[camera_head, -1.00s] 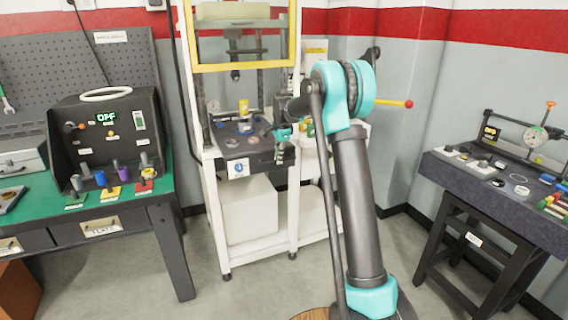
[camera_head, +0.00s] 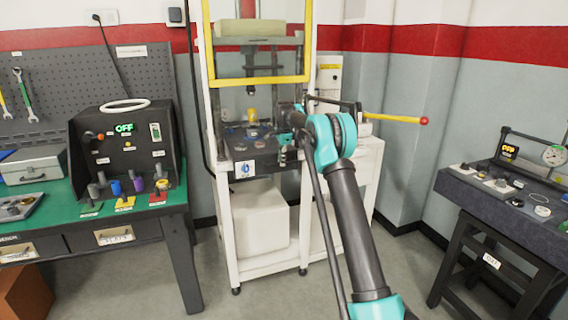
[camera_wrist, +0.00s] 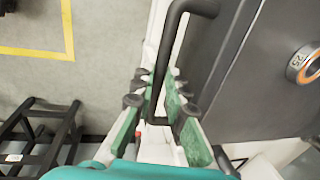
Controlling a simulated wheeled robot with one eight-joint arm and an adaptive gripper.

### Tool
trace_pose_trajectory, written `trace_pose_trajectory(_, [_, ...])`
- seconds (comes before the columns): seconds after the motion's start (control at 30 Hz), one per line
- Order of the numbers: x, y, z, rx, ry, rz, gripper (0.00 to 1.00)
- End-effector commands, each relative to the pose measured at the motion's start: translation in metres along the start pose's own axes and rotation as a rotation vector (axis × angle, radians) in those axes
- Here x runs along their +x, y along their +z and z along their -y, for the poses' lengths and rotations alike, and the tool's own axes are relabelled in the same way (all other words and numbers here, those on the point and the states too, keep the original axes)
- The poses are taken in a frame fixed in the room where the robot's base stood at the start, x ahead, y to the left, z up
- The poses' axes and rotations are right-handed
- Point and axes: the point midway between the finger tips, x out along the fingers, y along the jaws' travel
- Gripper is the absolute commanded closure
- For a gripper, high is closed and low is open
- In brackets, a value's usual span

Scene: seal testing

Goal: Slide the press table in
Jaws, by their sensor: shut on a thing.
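The press table (camera_head: 246,168) is a dark slab with a white-and-blue label on its front, low in the white-framed press (camera_head: 222,200). Small parts and a yellow piece (camera_head: 251,115) stand on or behind it. In the wrist view its dark grey surface (camera_wrist: 240,85) fills the right side. My gripper (camera_head: 285,153) is at the table's front right corner, partly hidden by my arm. In the wrist view my gripper's green fingers (camera_wrist: 160,95) are shut on a black bar handle (camera_wrist: 172,55) beside the table. How far in the table sits is hard to tell.
A yellow guard frame (camera_head: 262,80) hangs above the table. A green bench (camera_head: 120,222) stands left, a dark measuring table (camera_head: 500,212) right. Floor between is free.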

Motion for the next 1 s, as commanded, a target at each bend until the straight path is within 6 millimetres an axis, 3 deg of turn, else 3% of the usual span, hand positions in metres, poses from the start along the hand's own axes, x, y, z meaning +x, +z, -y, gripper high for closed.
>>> trace_pose_trajectory(0.7, [0.002,0.0,0.014,0.0,-0.005,0.0,1.0])
trace_pose_trajectory(0.73, [0.002,0.0,0.014,0.0,-0.005,0.0,0.83])
trace_pose_trajectory(0.8, [0.002,0.0,0.014,0.0,-0.005,0.0,0.74])
trace_pose_trajectory(0.87, [0.002,0.0,0.014,0.0,-0.004,0.0,0.67])
trace_pose_trajectory(1.0, [0.002,0.0,0.013,0.0,-0.002,0.0,0.66])
